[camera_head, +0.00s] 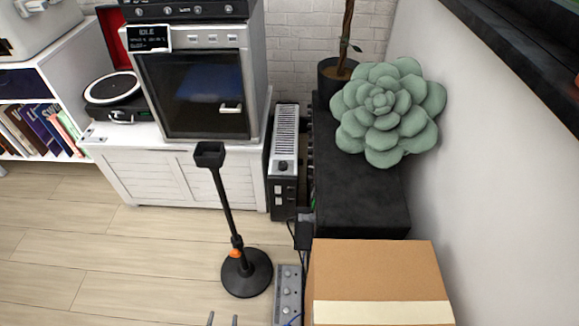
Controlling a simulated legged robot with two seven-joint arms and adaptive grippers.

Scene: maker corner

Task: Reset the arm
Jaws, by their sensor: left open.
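My left gripper (223,320) shows only at the bottom edge of the head view, left of centre. Two thin grey fingertips point up, with a clear gap between them. It is open and nothing shows between the tips. The rest of the gripper and its arm are below the frame. The tips appear just below the round base of a black stand (226,205) in the picture; I cannot tell the distance in depth. My right gripper is not in view.
A cardboard box (380,270) stands at the lower right, beside a grey power strip (288,290). Behind are a black bench (360,195) with a green succulent-shaped cushion (385,108), a heater (284,150) and a white cabinet (180,175) bearing a printer-like machine (255,90). Wooden floor (110,260) is clear at left.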

